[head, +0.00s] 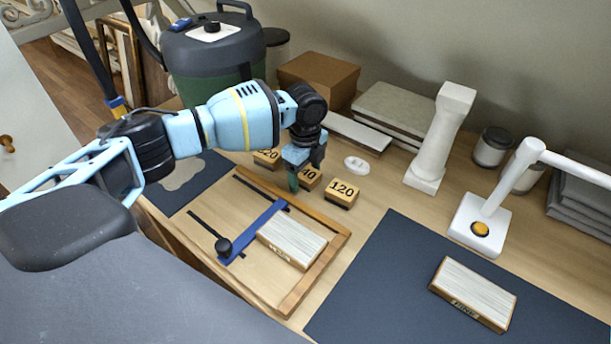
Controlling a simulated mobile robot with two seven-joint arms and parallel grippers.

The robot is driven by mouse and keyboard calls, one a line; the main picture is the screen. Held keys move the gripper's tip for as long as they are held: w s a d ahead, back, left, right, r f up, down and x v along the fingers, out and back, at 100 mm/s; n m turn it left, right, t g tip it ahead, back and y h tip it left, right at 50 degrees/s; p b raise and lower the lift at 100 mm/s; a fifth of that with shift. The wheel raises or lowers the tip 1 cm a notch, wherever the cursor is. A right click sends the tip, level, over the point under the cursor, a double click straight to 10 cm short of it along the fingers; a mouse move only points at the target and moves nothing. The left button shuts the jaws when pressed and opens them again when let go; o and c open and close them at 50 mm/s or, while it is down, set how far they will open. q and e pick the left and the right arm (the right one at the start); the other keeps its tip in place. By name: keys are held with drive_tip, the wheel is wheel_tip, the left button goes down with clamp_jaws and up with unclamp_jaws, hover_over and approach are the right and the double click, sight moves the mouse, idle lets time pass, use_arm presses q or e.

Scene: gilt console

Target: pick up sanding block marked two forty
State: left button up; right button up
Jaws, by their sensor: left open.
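Three small wooden sanding blocks with dark bases stand in a row on the table. The middle block (310,179) shows "40"; its first digit is hidden behind my left gripper. The right block (342,193) reads "120". The left block (267,157) is partly covered, and only "20" is clear at the end of its mark. My left gripper (304,173) is open and points down at the middle block, overlapping its left end in the picture. I cannot tell whether its fingers are around the block or just above it. My right gripper is not in view.
A wooden frame with a blue bar (254,232) and a pale panel (291,241) lies in front of the blocks. A white oval piece (356,164) sits behind them. A white pillar (439,137), a lamp (481,221) and a dark mat (400,290) are to the right.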

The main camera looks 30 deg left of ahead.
sight(305, 171)
use_arm(q)
drive_tip(key=c, duration=1.1)
wheel_tip(305, 171, up, 10)
drive_tip(key=shift+r, duration=0.1)
drive_tip(key=o, duration=0.4)
drive_tip(key=shift+c, duration=1.3)
